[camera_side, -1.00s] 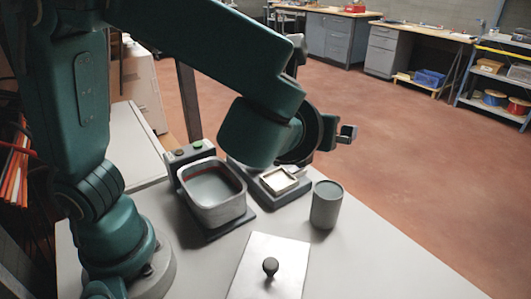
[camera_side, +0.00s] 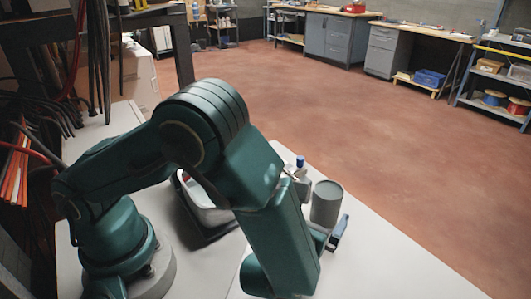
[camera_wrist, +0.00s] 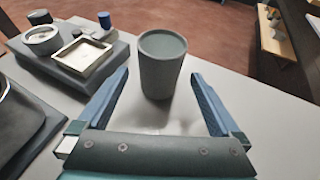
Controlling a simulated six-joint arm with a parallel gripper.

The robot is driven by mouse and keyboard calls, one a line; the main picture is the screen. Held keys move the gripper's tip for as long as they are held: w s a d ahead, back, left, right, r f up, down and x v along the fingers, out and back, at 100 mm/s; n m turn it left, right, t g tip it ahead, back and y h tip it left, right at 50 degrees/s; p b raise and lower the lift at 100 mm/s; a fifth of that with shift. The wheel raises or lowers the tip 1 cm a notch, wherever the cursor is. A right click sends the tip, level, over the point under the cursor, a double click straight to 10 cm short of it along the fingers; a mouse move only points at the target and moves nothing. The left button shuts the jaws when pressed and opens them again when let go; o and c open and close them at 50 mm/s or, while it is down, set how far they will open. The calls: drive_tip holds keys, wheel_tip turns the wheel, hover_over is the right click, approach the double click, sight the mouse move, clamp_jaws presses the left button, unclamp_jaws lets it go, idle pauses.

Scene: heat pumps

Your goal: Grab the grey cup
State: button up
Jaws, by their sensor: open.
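The grey cup (camera_side: 326,205) stands upright on the light table, near its right edge in the side view. In the wrist view the cup (camera_wrist: 162,65) is upright and centred just ahead of my gripper (camera_wrist: 160,84). The two blue fingers are spread wide, one on each side of the cup's line, with a visible gap to it on both sides. Nothing is between them near the palm. In the side view my gripper (camera_side: 333,238) is low over the table at the near side of the cup, partly hidden by my arm.
In the wrist view a grey device with a square pan (camera_wrist: 83,56) and a round dish (camera_wrist: 42,39) stands left of the cup. A blue-capped item (camera_wrist: 104,19) is behind it. A dark-based container (camera_side: 205,210) is partly behind my arm. Table right of the cup is clear.

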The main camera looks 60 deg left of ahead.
sight(331, 185)
drive_tip(key=shift+x, duration=2.45)
clamp_jaws()
drive_tip(key=shift+r, duration=0.2)
drive_tip(key=shift+r, duration=1.75)
drive_tip(key=shift+a+r, duration=0.15)
drive_tip(key=shift+r, duration=0.05)
drive_tip(key=s+a+r, duration=0.3)
drive_tip(key=a+r, duration=0.3)
drive_tip(key=a, duration=0.4)
drive_tip(key=shift+a+r, duration=0.35)
drive_tip(key=shift+s, duration=0.15)
